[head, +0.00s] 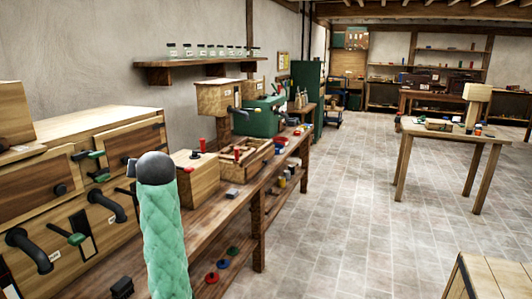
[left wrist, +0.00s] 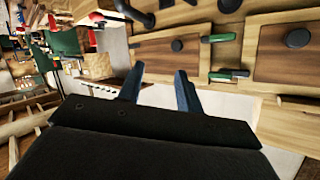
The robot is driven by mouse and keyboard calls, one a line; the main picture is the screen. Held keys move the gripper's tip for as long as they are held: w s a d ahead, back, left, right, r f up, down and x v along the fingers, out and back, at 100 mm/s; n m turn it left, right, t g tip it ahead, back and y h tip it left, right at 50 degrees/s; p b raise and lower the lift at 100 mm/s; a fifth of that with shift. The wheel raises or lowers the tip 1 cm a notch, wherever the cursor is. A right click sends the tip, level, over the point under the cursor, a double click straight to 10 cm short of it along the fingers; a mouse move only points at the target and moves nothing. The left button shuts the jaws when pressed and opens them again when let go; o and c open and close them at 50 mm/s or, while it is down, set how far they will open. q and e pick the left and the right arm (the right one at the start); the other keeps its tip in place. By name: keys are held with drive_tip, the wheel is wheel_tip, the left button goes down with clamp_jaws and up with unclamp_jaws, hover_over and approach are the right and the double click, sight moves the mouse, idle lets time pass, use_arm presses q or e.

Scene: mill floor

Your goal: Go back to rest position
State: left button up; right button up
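My left gripper (left wrist: 160,68) shows in the left wrist view with its two bluish fingers apart and nothing between them. Beyond the fingers are a pale wall strip and the wooden cabinet front. In the head view my left arm rises from the bottom, left of centre, in front of the wooden cabinet (head: 85,125) and the long bench (head: 215,205). The gripper's fingers are mostly hidden there behind the dark rounded wrist. Whether it touches the cabinet, I cannot tell. My right gripper is in neither view.
Black handles (head: 30,250) and green-tipped levers jut from the cabinet. A wooden box with a red knob (head: 202,145) and a green machine (head: 262,115) stand on the bench. A wooden table (head: 450,133) stands at right, a wooden top (head: 495,278) at lower right. The tiled floor between is clear.

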use_arm(q)
drive_tip(key=s+d+f+m+g+h, duration=0.1)
drive_tip(key=s+d+f+h, duration=0.2)
drive_tip(key=s+d+f, duration=0.45)
drive_tip(key=s+d+f+m+g+h, duration=0.1)
drive_tip(key=s+d+f+m+h, duration=0.25)
drive_tip(key=f, duration=0.65)
drive_tip(key=s+d+f+h, duration=0.2)
drive_tip(key=s+d+f, duration=0.4)
drive_tip(key=s+f, duration=0.15)
drive_tip(key=s+d+f+g, duration=0.1)
drive_tip(key=s+f+g, duration=0.2)
drive_tip(key=s+f, duration=0.9)
drive_tip(key=s+d+f+g+p, duration=0.1)
drive_tip(key=s+f+g, duration=0.3)
drive_tip(key=s+f, duration=0.8)
drive_tip(key=s+d+m, duration=0.1)
drive_tip(key=s, duration=0.6)
drive_tip(key=shift+s+f+g+h, duration=0.2)
drive_tip(key=shift+s+g+h, duration=0.1)
drive_tip(key=shift+h, duration=0.05)
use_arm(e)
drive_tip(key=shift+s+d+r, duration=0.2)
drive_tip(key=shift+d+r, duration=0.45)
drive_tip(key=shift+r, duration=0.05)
